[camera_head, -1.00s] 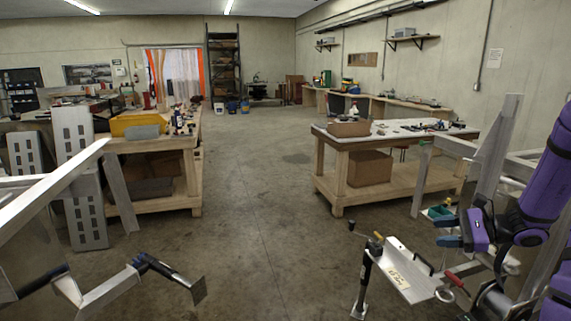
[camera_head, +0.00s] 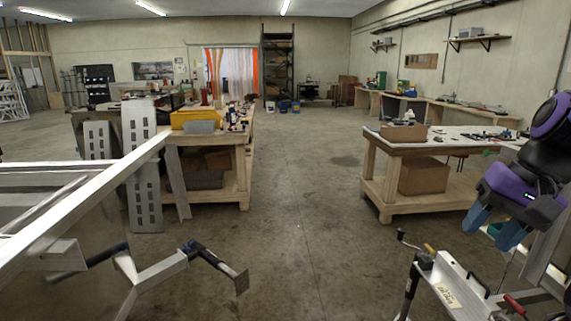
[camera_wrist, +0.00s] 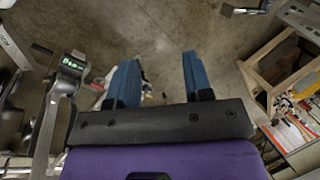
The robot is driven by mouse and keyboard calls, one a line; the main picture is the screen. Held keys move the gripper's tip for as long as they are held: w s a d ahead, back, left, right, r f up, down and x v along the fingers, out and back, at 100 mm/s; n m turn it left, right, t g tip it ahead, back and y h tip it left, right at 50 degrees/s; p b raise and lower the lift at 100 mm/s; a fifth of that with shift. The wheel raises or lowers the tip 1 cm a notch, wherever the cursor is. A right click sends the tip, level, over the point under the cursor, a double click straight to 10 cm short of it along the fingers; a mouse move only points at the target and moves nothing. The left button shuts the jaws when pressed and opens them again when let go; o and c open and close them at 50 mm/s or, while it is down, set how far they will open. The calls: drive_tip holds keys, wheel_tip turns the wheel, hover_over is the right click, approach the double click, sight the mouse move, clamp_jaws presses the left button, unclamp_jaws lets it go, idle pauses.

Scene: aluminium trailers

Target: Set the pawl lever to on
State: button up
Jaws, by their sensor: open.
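A pale metal trailer tongue (camera_head: 450,291) with a paper label stands at the lower right of the head view. A red-gripped handle (camera_head: 515,304) and a dark bar handle (camera_head: 479,285) show on or beside it. I cannot tell which part is the pawl lever. My gripper (camera_head: 493,226) is open and empty, its blue fingers pointing down above and to the right of the tongue, apart from it. In the wrist view my gripper (camera_wrist: 160,62) has floor between its fingers. A metal post with a green-lettered fitting (camera_wrist: 73,66) stands to its left there.
A jack with a crank (camera_head: 408,243) stands at the tongue's left. A workbench (camera_head: 412,145) is behind my gripper. Another trailer frame (camera_head: 85,200) and a black-and-silver jack stand (camera_head: 185,262) are at the left. The floor (camera_head: 300,210) between is clear.

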drive_tip(key=s+a+r+n+t+h, duration=0.1)
drive_tip(key=s+r+n+t+h, duration=0.2)
drive_tip(key=s, duration=0.4)
drive_tip(key=shift+s+a+r+n+h, duration=0.15)
drive_tip(key=shift+a+r+n+h, duration=0.15)
drive_tip(key=shift+r+n, duration=0.6)
drive_tip(key=shift+s+t, duration=0.2)
drive_tip(key=shift+t, duration=0.2)
drive_tip(key=shift+c, duration=0.4)
drive_tip(key=shift+d+r, duration=0.1)
clamp_jaws()
